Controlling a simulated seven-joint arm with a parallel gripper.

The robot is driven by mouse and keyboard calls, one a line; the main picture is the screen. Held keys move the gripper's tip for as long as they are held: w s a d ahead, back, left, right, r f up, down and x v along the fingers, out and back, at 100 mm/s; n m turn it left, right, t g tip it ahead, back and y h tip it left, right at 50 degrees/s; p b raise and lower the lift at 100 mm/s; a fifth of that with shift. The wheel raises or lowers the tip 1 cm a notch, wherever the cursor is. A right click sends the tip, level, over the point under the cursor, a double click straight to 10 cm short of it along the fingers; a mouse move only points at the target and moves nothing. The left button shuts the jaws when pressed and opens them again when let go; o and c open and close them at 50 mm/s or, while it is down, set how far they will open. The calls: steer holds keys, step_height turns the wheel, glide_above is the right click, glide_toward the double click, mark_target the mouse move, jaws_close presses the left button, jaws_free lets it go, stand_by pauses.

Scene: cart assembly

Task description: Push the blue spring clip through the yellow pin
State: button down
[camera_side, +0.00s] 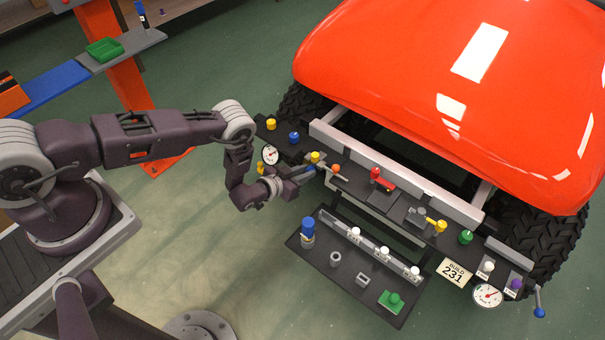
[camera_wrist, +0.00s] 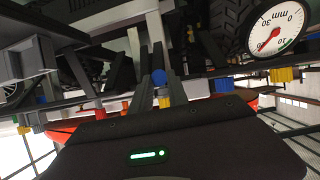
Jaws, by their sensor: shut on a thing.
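My gripper (camera_side: 305,172) reaches in from the left to the front bar of the cart. It is shut on the blue spring clip (camera_wrist: 158,76), which shows as a small blue round piece between the fingertips in the wrist view. In the side view the clip is too small and too covered to make out clearly. A yellow pin (camera_side: 315,156) stands on the bar right by the fingertips. In the wrist view a yellow piece (camera_wrist: 164,102) lies just below the blue one; I cannot tell whether the clip touches the pin.
A dial gauge (camera_side: 270,154) sits just left of the gripper, with yellow (camera_side: 271,124) and blue (camera_side: 294,137) knobs behind it. An orange-tipped lever (camera_side: 334,168) is close on the right. A dark tray (camera_side: 335,285) with several small parts hangs below. The red hood (camera_side: 420,70) rises behind.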

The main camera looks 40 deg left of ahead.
steer(key=shift+w, duration=0.25)
steer(key=c, duration=1.2)
jaws_free()
